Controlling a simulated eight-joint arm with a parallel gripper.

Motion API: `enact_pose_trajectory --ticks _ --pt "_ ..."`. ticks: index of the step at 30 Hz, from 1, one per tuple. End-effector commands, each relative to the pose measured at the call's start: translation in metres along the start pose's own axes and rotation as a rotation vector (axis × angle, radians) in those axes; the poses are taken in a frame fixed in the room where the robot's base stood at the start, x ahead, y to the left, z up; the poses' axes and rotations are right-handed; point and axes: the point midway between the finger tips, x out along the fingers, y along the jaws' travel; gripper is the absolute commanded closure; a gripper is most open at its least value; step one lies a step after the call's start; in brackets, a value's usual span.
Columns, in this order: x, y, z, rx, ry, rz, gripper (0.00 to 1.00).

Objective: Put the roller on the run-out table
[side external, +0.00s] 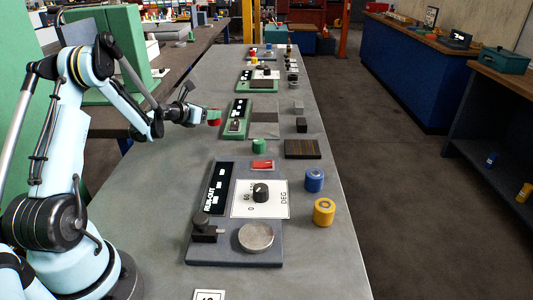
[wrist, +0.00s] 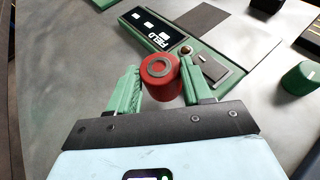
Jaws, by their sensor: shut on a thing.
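The red roller (wrist: 161,80), a short cylinder with a grey ring on its end, is between the green fingers of my gripper (wrist: 160,68) in the wrist view. My gripper (side external: 212,116) is shut on it. In the side external view the red roller (side external: 214,122) is small and partly covered by the fingers, above the grey bench. A grey panel (side external: 275,225) stands nearer the camera, with a dial, a round metal disc and a black label that seems to read RUN-OUT. The roller is apart from this panel, on its far side.
A green-based station (side external: 237,107) is close beyond my gripper; its label (wrist: 152,30) reads FIELD. Green (side external: 259,146), blue (side external: 315,180) and yellow (side external: 323,212) cylinders stand on the bench. A dark block (side external: 302,149) lies near the right edge. Bare bench lies left of the panels.

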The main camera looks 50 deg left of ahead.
Motion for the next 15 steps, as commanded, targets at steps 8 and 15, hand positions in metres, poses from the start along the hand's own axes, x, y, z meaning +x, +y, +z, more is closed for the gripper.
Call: enact_pose_trajectory --ticks 8,15 --pt "0.01 0.0 -0.024 -0.001 -0.001 0.001 0.93" --pt "0.01 -0.001 -0.024 0.0 -0.001 0.001 0.93"
